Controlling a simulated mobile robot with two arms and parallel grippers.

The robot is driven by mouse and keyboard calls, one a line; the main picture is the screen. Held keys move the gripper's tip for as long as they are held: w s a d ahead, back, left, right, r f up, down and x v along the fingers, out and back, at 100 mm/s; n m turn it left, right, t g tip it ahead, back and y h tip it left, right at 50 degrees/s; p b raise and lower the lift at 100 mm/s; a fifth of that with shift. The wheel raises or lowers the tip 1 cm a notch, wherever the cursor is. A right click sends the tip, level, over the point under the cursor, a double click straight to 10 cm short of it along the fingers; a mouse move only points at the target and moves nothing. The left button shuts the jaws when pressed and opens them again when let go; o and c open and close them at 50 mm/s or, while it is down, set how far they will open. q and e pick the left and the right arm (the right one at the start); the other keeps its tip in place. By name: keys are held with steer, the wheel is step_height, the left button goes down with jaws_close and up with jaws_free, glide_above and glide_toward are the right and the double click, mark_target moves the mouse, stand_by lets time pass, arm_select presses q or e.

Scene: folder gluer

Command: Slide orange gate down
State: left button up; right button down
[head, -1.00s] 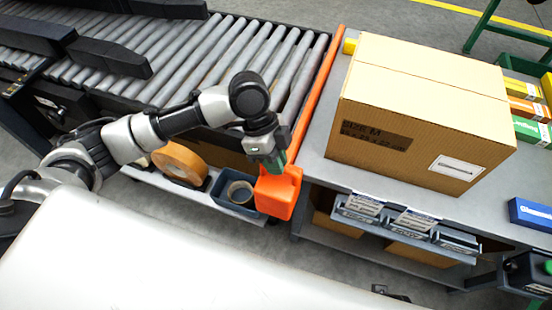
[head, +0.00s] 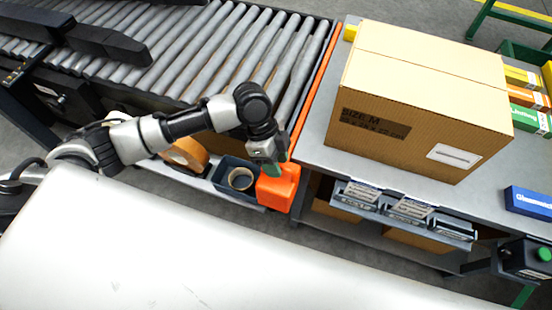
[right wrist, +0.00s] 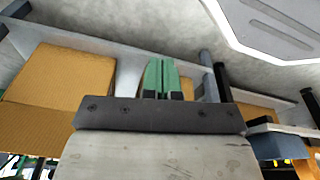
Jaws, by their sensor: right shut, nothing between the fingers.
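A long orange strip (head: 312,92) runs along the end of the roller conveyor, beside the grey table. A bright orange block (head: 280,190) with a handle-like top sits at the strip's near end; I cannot tell whether the two are joined. My left gripper (head: 272,171) points down at the block's top left, with its green fingertips against or just in front of it. Its fingers are partly hidden, so I cannot tell if they grip. My right gripper (right wrist: 162,78) shows only in the right wrist view, with green fingers together and empty.
A large cardboard box (head: 425,100) stands on the grey table (head: 318,140) right of the strip. A dark bin with a tape roll (head: 240,179) sits just left of the orange block, with an orange-brown roll (head: 186,153) further left. Label trays (head: 405,208) hang along the table's front.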

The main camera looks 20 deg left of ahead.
arm_select(q)
steer(key=shift+r, duration=0.15)
steer(key=shift+w+a+r, duration=0.1)
steer(key=shift+a+r, duration=0.05)
steer(key=shift+r, duration=0.15)
steer(key=p+v, duration=0.2)
steer(key=v, duration=0.8)
arm_select(e)
steer(key=s+f, duration=0.4)
steer(key=shift+s+d+f, duration=0.1)
steer(key=shift+d, duration=0.2)
arm_select(q)
steer(key=shift+f, duration=0.1)
